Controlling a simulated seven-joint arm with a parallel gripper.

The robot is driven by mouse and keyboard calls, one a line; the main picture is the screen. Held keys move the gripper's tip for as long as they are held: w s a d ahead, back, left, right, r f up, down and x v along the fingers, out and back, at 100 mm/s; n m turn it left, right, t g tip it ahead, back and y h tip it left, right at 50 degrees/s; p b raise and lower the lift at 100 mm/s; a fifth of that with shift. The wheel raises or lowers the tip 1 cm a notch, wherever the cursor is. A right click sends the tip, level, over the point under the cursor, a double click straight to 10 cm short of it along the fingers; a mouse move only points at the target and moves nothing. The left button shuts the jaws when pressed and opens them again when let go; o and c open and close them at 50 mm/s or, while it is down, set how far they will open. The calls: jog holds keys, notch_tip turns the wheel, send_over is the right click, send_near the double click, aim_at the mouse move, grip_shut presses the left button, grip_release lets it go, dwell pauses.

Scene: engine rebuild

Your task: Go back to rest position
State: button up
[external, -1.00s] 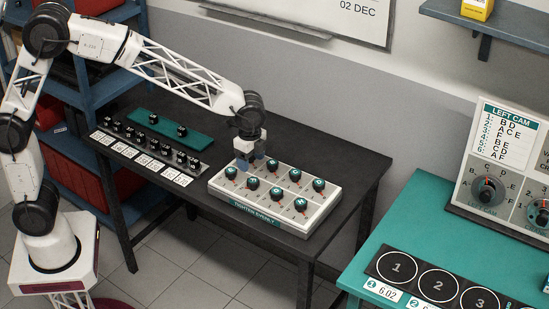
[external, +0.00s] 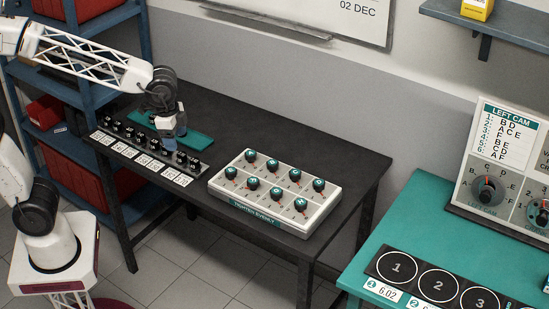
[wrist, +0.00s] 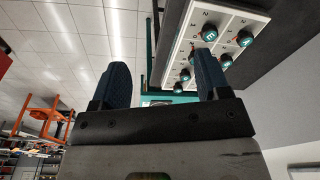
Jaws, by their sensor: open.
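My gripper (external: 174,136) is open and empty. In the external view it hangs over the left part of the black table, in front of the teal mat (external: 202,141) and partly hiding it and the row of black parts. In the wrist view its two dark blue fingers (wrist: 163,78) stand apart with nothing between them. The white box with knobs (external: 254,213), labelled "TIGHTEN EVENLY", sits on the table to the right of my gripper. It also shows in the wrist view (wrist: 219,21), beyond the right finger.
A black strip with several small parts and white labels (external: 137,155) lies at the table's left. Blue shelves with red bins (external: 45,113) stand behind left. A teal table (external: 395,215) stands right. The black table's back right (external: 330,155) is clear.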

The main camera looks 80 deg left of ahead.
jog(key=s+n+t, duration=0.1)
jog(key=s+n, duration=0.3)
jog(key=s, duration=1.8)
jog(key=shift+a+f+n, duration=0.3)
jog(key=shift+f, duration=0.15)
jog(key=shift+w, duration=0.1)
dwell(1.7)
